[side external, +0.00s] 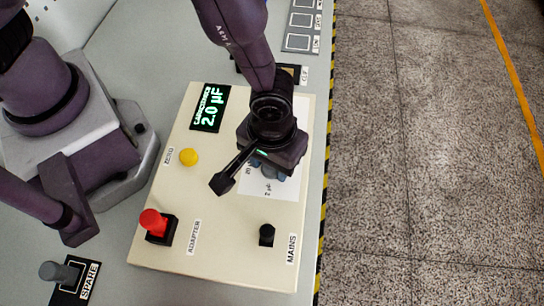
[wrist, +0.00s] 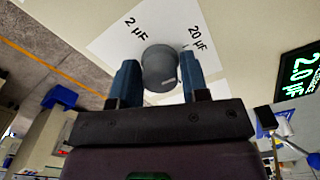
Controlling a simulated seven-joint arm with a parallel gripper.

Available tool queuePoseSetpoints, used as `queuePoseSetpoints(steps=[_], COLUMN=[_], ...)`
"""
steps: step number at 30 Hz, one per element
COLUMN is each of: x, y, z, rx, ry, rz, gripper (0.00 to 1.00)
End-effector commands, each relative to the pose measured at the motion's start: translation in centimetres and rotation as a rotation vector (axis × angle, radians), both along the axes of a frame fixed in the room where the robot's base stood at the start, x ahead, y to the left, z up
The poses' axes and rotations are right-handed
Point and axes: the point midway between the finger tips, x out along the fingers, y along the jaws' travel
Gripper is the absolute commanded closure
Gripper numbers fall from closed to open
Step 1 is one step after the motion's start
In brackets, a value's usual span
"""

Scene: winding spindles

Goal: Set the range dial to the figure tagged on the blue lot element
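The range dial (wrist: 161,70) is a grey round knob on a white card marked "2 µF" and "20 µF". In the side external view my gripper (side external: 268,172) is over the card (side external: 285,188) and hides the dial. The green display (side external: 210,107) reads "CAPACITANCE 2.0 µF"; it also shows in the wrist view (wrist: 299,73). I cannot make out a tagged blue lot element in either view.
The cream panel (side external: 215,255) bears a yellow "ZERO" button (side external: 189,157), a red "ADAPTER" knob (side external: 153,222) and a black "MAINS" switch (side external: 266,234). A grey knob (side external: 60,272) marked "SPARE" is at lower left. The bench ends at a yellow-black striped edge.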

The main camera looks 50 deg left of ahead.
Motion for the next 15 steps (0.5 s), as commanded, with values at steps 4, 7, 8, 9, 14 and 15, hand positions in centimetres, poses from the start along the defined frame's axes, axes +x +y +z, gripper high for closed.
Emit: queuePoseSetpoints(steps=[4,7,8,9,14,15], x=[0.00,0.00,0.00,0.00,0.00,-0.01], y=[0.00,0.00,0.00,0.00,0.01,0.01], z=[0.02,0.03,0.03,0.03,0.04,0.04], rx=[0.000,0.000,0.000,0.000,0.000,0.000], ry=[0.000,0.000,0.000,0.000,0.000,0.000], rz=[0.000,-0.002,-0.003,-0.007,-0.047,-0.065], gripper=[0.85,0.85,0.85,0.85,0.85,0.85])
